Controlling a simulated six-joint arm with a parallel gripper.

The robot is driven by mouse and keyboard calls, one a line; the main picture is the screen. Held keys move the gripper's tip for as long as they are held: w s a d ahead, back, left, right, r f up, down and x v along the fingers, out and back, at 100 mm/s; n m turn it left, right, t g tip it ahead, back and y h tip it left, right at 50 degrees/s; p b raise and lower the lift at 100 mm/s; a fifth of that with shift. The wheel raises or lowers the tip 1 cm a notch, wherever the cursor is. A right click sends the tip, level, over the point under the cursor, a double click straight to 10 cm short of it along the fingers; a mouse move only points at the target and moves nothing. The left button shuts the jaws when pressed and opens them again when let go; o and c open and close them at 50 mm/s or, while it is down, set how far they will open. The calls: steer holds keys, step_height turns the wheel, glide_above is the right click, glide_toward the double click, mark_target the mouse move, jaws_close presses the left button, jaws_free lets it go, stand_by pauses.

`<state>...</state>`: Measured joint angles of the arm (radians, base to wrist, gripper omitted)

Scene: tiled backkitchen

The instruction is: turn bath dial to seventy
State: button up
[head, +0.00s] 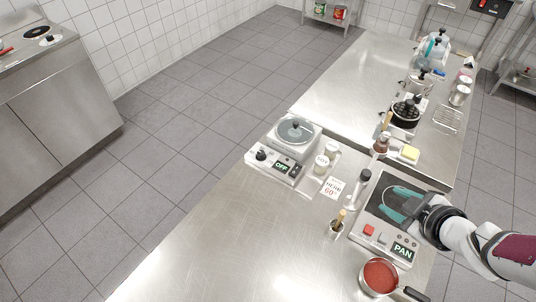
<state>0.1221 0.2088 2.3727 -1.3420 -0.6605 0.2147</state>
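The dial's setting is too small to read. My gripper (383,203), with teal fingers, is at the right over the black-topped PAN unit, well apart from the dial. Its fingers look spread with nothing between them. A card (333,189) right of the bath seems to read 60.
The PAN unit (369,230) has a red button. A saucepan of red sauce (381,278) stands near the front edge. Small jars (321,165), a brown bottle (380,146) and a wooden-handled tool in a cup (337,226) stand between. The steel bench (215,235) is clear at left.

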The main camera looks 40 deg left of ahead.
steer(key=shift+o, duration=0.9)
step_height(320, 180, up, 6)
steer(key=shift+w, duration=0.15)
steer(key=w+a+f+n+t+h, duration=0.25)
steer(key=a+n, duration=0.85)
steer(key=a, duration=0.7)
steer(key=s+a+r+n+t, duration=0.1)
steer(key=s+a+n+t, duration=0.3)
steer(key=s+a+n, duration=0.95)
steer(key=m+h, duration=0.1)
steer(key=m, duration=0.3)
glide_toward(259, 155)
steer(key=x, duration=0.9)
steer(key=shift+w, duration=0.1)
steer(key=shift+c, duration=0.3)
